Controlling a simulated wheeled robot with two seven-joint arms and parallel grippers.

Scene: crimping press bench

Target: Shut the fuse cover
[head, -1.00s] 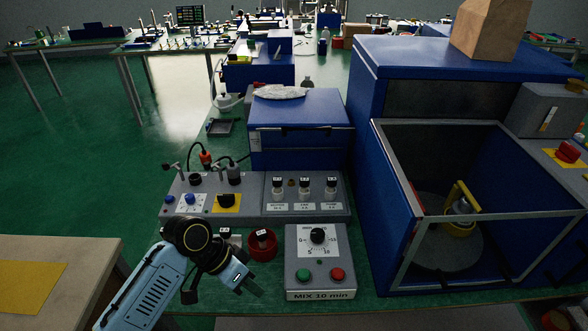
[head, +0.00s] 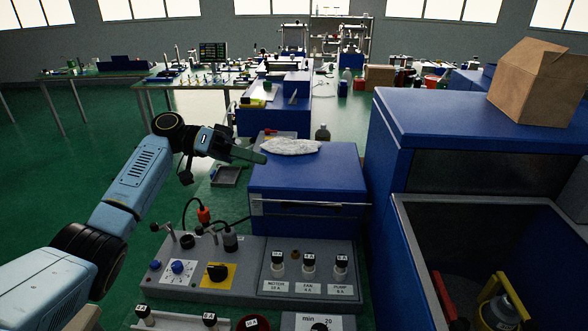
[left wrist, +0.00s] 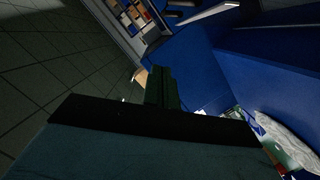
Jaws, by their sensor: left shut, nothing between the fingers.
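Three labelled fuses (head: 309,264) stand uncovered on the grey panel (head: 250,246). Behind them is a blue boxy body (head: 308,176) with a thin bar (head: 308,203) along its front. I cannot clearly tell which part of it is the fuse cover. My left gripper (head: 262,157) is shut and empty, at the upper left corner of the blue body, near the crumpled silvery cloth (head: 291,146) on its top. I cannot tell whether it touches. In the left wrist view its dark fingers (left wrist: 162,88) show together against blue surfaces. My right gripper is out of view.
A dark tray (head: 226,176) lies left of the blue body. Cables and knobs are on the panel's left side.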

